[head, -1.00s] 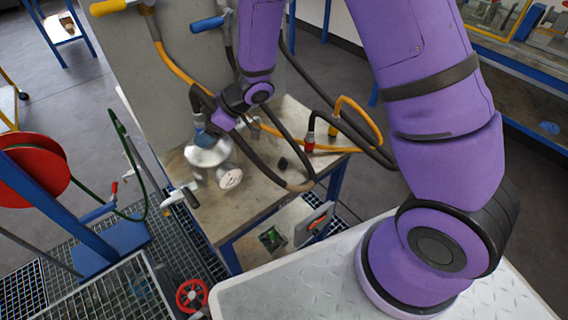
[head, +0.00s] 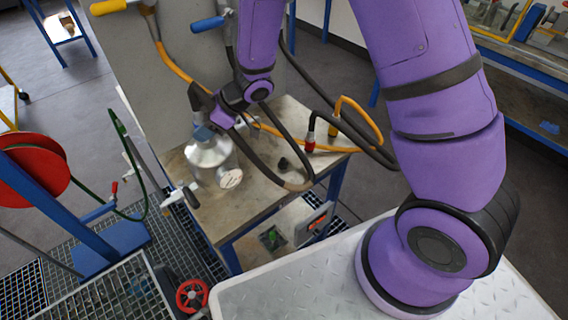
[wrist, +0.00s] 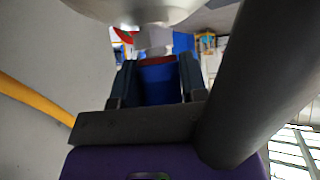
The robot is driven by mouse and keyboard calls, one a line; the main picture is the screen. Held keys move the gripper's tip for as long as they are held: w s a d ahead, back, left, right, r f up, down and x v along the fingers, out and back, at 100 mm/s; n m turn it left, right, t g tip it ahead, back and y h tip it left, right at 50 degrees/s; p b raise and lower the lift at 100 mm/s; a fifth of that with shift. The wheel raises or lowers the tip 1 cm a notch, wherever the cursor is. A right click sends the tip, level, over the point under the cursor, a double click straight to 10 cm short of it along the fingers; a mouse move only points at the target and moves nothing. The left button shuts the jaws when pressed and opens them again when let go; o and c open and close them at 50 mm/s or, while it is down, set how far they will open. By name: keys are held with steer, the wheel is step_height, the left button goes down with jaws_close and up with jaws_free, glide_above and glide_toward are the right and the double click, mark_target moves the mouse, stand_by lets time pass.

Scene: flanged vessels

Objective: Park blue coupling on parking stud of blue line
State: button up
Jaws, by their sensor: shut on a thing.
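My gripper (wrist: 158,88) is shut on the blue coupling (wrist: 159,84), a short blue cylinder with a red rim, in the wrist view. In the head view the blue coupling (head: 203,132) shows small and partly covered by my wrist, at the top of the shiny metal vessel (head: 208,158). The vessel's pale rounded body (wrist: 130,8) fills the top edge of the wrist view. I cannot tell whether the coupling touches the vessel. A blue-handled valve (head: 207,24) is on the upright panel. I cannot make out the blue line's parking stud.
A thick black hose (wrist: 268,85) crosses the wrist view's right side. On the bench (head: 240,205) stand a small black piece (head: 283,163), a red coupling (head: 310,142) and a yellow coupling (head: 333,130) with looping hoses. A round gauge (head: 230,179) faces front on the vessel.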

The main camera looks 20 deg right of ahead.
mark_target(199, 112)
steer(key=shift+r, duration=2.3)
